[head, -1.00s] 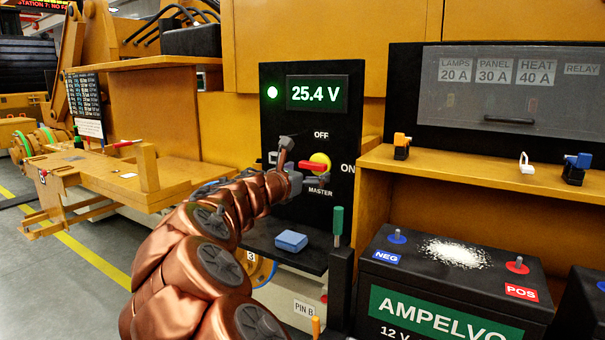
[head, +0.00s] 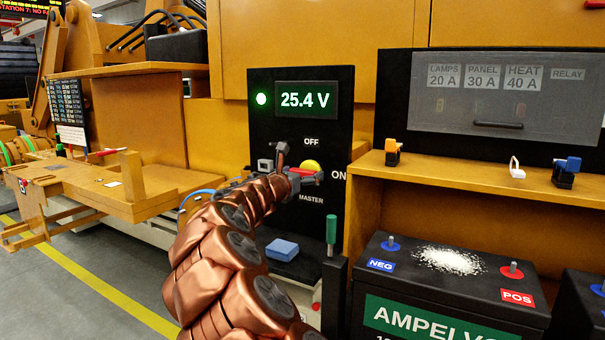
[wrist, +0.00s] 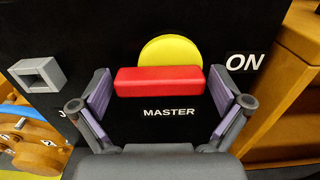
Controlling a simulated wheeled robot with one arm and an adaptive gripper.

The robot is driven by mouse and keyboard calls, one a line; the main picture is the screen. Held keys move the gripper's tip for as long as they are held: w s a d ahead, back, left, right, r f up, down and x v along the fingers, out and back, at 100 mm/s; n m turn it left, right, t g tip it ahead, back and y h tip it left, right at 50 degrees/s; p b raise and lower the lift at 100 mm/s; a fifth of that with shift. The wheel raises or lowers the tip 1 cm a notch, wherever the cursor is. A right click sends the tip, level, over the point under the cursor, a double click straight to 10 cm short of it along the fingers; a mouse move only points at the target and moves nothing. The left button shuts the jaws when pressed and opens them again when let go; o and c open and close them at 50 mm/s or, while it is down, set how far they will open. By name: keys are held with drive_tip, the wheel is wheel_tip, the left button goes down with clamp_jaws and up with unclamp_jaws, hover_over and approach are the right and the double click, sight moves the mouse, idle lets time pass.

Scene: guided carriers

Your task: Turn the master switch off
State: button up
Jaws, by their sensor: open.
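The master switch is a red bar handle (wrist: 158,80) on a yellow round disc (wrist: 170,50), on a black panel (head: 262,140). The handle lies level, its right end toward the ON label (head: 339,175); the OFF label (head: 311,142) is above. In the head view the disc (head: 310,165) shows above the handle, partly hidden by my gripper (head: 294,178). In the wrist view my gripper (wrist: 160,100) is open, one finger at each end of the red handle. I cannot tell whether they touch it. A display above reads 25.4 V with a green light lit.
A grey square bracket (wrist: 39,74) sticks out of the panel left of the switch. Below are a blue block (head: 282,249) on a black ledge and a green-topped post (head: 331,230). An orange shelf (head: 470,180) and a battery (head: 450,290) stand to the right.

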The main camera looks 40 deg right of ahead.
drive_tip(key=c, duration=1)
drive_tip(key=shift+o, duration=0.2)
